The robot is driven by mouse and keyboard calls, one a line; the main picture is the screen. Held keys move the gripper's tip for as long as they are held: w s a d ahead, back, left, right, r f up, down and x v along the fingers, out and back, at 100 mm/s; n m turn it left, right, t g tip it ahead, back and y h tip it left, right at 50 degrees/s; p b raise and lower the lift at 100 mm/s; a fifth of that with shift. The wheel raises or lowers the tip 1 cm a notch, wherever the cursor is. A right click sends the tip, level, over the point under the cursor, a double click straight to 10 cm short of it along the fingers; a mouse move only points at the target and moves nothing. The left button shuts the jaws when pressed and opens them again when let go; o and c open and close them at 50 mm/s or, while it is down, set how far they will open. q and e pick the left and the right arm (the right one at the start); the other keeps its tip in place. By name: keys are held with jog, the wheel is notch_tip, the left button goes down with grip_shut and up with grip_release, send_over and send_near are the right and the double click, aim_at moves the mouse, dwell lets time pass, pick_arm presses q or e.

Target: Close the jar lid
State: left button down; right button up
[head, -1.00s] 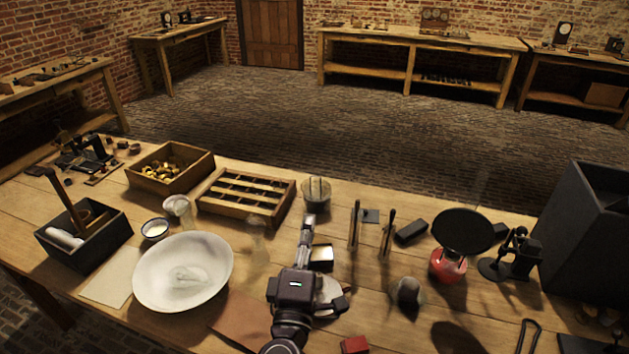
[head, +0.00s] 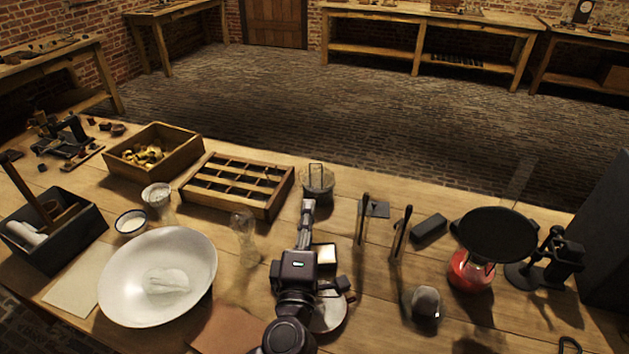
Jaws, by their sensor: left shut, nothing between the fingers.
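My left gripper (head: 307,206) reaches up the table from the bottom middle. Its fingers are together and empty, pointing at a small greyish glass jar (head: 318,183) with an upright wire loop on top. The fingertips are just in front of this jar; I cannot tell whether they touch it. I cannot clearly make out its lid. A clear glass vessel (head: 244,240) stands left of my gripper, and another small glass jar (head: 158,195) stands behind the white bowl. I cannot tell which one the task means. My right gripper is not in view.
A white bowl (head: 190,245) is at left, a divided wooden tray (head: 236,190) behind it. A brass-filled box (head: 152,148) sits at the back. Upright tools (head: 364,217) stand right of my gripper. A red vessel (head: 470,272) stands under a black disc (head: 494,234).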

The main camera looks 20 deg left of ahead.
pick_arm(q)
notch_tip(320, 180, down, 3)
jog(key=b, duration=0.2)
jog(key=p, duration=0.2)
send_near(315, 164)
jog(key=x, duration=0.7)
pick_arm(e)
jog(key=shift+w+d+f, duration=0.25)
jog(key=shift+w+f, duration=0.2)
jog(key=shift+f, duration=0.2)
